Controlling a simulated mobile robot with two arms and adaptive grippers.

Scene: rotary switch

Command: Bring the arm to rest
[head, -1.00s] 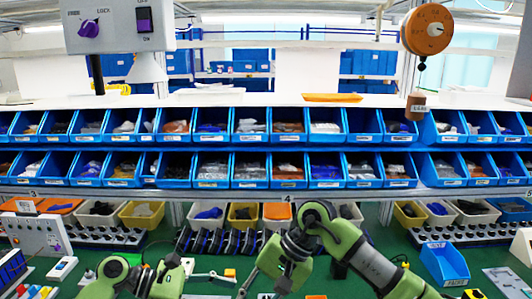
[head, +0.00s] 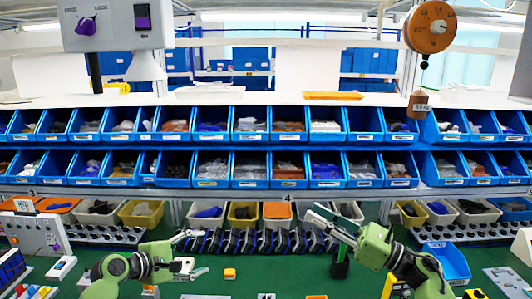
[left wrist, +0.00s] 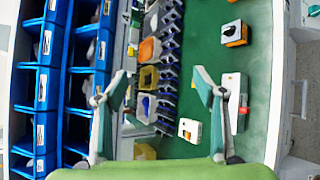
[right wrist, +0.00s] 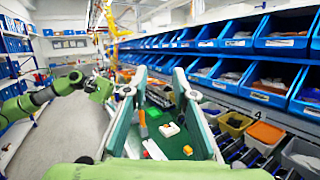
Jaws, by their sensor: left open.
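My left gripper (head: 203,251) is open and empty, low at the left of the head view, with its fingers pointing right. In the left wrist view its two fingers (left wrist: 158,72) stand wide apart with nothing between them. My right gripper (head: 314,211) is held higher, right of centre, with its fingers pointing up and left in front of the bench's back row. In the right wrist view its fingers (right wrist: 160,70) are apart and empty. A grey switch box (head: 118,40) at upper left carries a purple rotary knob (head: 88,27) between FREE and LOCK marks, its pointer towards LOCK.
Two rows of blue bins (head: 248,170) span the back. A green work surface (head: 265,268) holds small parts, including a yellow block (head: 230,273). A blue bin (head: 447,262) stands beside my right arm.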

